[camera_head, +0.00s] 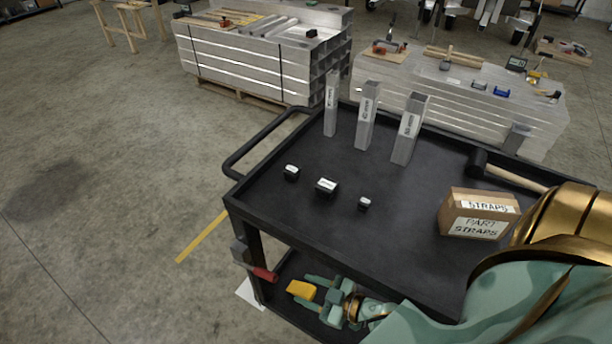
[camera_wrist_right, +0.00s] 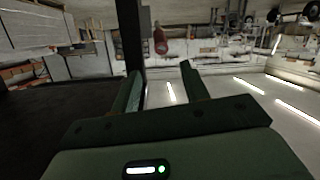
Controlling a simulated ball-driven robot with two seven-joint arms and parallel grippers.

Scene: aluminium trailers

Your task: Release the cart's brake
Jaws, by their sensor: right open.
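The black cart (camera_head: 290,222) stands in front of me. At its near left corner post, a grey bracket carries a brake lever with a red grip (camera_head: 265,274), pointing right and slightly down. The red grip also shows in the right wrist view (camera_wrist_right: 160,42), beyond the fingertips. My right gripper (camera_head: 301,290) is open just right of the red grip and apart from it, below the cart's top. My left gripper is not in view.
On the cart top are upright metal tubes (camera_head: 367,115), small black blocks (camera_head: 327,187), a straps box (camera_head: 480,214) and a mallet (camera_head: 480,160). Stacks of aluminium (camera_head: 250,60) stand behind. The floor left of the cart is clear.

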